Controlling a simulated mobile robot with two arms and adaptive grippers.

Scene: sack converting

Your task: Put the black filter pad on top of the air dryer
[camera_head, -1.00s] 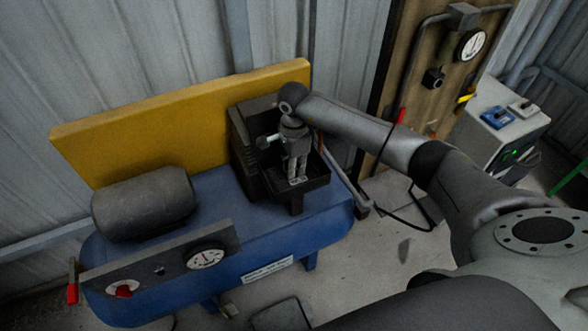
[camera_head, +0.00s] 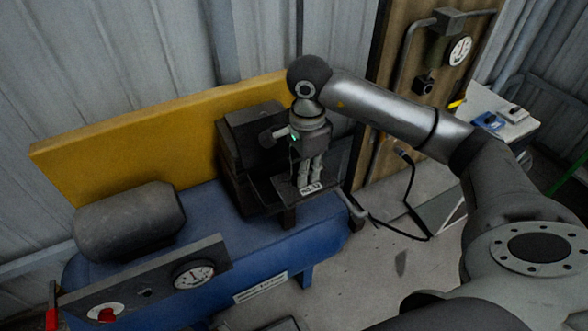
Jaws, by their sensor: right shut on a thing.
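My right gripper (camera_head: 311,178) points down at the black tray (camera_head: 287,214) on the end of the blue compressor. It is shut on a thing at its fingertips. That is a dark piece with a small white label (camera_head: 311,189), which looks like the black filter pad; its outline merges with the dark tray behind it. I cannot tell whether it is clear of the tray. The pale cabinet (camera_head: 476,103) at the right looks like the air dryer. My forearm hides part of its front. My left gripper is not in view.
A blue item (camera_head: 489,122) and a grey item (camera_head: 515,115) lie on the cabinet top. The blue compressor tank (camera_head: 240,245) carries a black motor (camera_head: 130,222) and gauge panel. A yellow board (camera_head: 120,140) stands behind. A dark hose (camera_head: 408,205) hangs between compressor and cabinet.

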